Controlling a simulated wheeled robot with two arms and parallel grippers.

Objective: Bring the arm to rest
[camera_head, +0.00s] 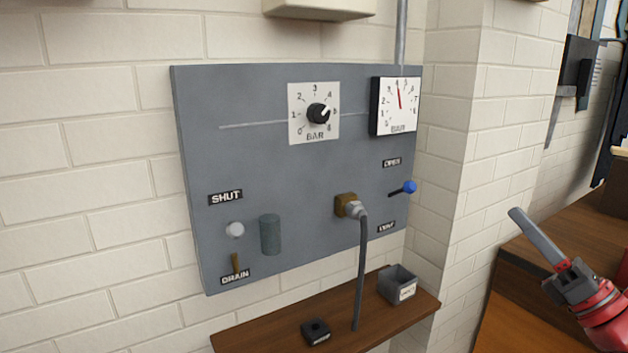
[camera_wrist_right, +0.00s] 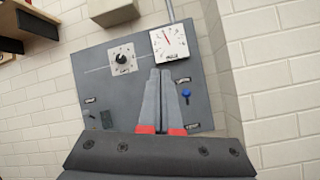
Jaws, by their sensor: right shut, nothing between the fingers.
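My right gripper (camera_head: 523,224) is at the lower right of the head view, with a red wrist, well to the right of the grey wall panel (camera_head: 285,200). Its fingers (camera_wrist_right: 160,75) lie together and empty in the right wrist view, pointing towards the panel. The panel carries a BAR dial with a black knob (camera_head: 318,113), a gauge (camera_head: 397,105) with a red needle, a blue-tipped lever (camera_head: 408,187) and a white-knobbed handle (camera_head: 236,230) between the SHUT and DRAIN labels. My left gripper is in neither view.
A brown shelf (camera_head: 268,335) below the panel holds a small grey bin (camera_head: 398,284) and a black block (camera_head: 315,331). A grey hose (camera_head: 361,265) hangs from a brass fitting (camera_head: 345,204). A brick wall corner stands right of the panel, with wooden furniture (camera_head: 530,275) beyond it.

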